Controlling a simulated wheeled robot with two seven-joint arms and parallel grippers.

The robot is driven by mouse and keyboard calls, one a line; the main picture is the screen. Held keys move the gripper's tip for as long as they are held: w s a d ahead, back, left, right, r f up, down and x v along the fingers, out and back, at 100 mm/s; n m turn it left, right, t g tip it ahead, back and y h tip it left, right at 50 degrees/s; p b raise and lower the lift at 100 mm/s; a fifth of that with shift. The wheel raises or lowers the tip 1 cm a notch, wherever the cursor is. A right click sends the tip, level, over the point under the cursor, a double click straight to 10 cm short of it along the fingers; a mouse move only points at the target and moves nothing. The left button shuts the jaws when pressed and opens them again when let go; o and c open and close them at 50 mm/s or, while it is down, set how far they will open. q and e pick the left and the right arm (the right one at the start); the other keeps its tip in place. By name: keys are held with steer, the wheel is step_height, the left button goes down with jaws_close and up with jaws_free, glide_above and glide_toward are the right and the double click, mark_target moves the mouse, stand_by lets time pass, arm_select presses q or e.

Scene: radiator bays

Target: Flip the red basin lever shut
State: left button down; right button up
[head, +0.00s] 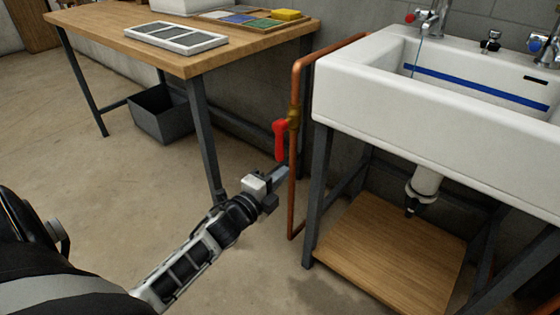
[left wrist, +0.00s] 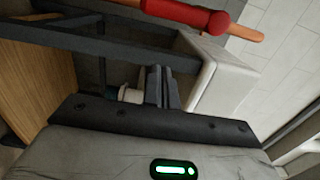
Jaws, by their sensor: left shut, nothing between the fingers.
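The red lever (head: 280,140) sits at a brass valve (head: 293,118) on the upright copper pipe (head: 291,190), left of the white basin. It points down, roughly along the pipe. In the left wrist view the red lever (left wrist: 185,13) lies along the top edge, beside the pipe (left wrist: 245,33). My left gripper (head: 281,174) is shut and empty, just below the lever's lower end and close to the pipe. Its fingertips (left wrist: 161,84) show together in the left wrist view, apart from the lever. My right gripper is not in view.
The white basin (head: 430,140) stands on a dark frame over a wooden shelf (head: 385,245). A thin bluish stream hangs from its tap (head: 430,20). A wooden table (head: 180,50) with a dark bin (head: 160,115) below is left. Open floor lies left of the pipe.

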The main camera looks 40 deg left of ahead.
mark_target(279, 159)
arm_select(q)
steer(key=shift+w+a+b, duration=0.25)
steer(key=shift+w+a, duration=0.4)
steer(key=shift+w, duration=0.25)
steer(key=shift+w+a+b, duration=0.25)
steer(key=shift+w+a, duration=0.35)
steer(key=shift+w, duration=0.3)
steer(key=shift+w+a+b, duration=0.25)
steer(key=shift+w+a, duration=0.4)
steer(key=shift+w, duration=0.25)
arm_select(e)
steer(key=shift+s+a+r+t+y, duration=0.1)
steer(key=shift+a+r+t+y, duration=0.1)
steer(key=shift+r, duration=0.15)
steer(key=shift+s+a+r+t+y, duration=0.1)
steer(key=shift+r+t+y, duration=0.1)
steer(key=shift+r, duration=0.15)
arm_select(q)
steer(key=shift+a+f, duration=0.1)
steer(key=shift+a, duration=0.05)
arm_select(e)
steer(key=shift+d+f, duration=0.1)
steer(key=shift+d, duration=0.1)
